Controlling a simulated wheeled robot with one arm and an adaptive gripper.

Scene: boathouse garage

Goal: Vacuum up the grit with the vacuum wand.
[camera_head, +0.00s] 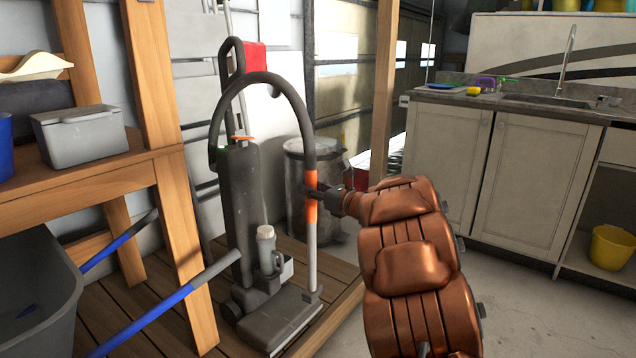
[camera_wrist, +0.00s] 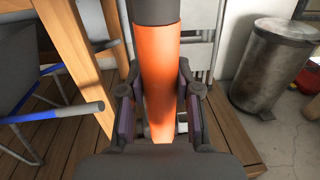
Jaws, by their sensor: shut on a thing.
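A grey upright vacuum (camera_head: 240,200) stands on a wooden slatted platform. Its dark hose (camera_head: 268,82) arches over to the vacuum wand, which has an orange grip (camera_head: 311,182) and a pale tube (camera_head: 312,262) below. My gripper (camera_head: 318,192) is shut on the orange grip, with the wand upright just right of the vacuum. In the wrist view the orange grip (camera_wrist: 160,75) stands between the two finger pads of my gripper (camera_wrist: 158,115). The wand's lower end is near the vacuum's floor head. I see no grit in either view.
A metal bin (camera_head: 308,190) stands behind the wand; it also shows in the wrist view (camera_wrist: 272,68). A wooden shelf frame (camera_head: 160,110) and blue-and-grey poles (camera_head: 165,308) are at left. A sink counter (camera_head: 490,170) is at right. Concrete floor (camera_head: 535,310) is clear there.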

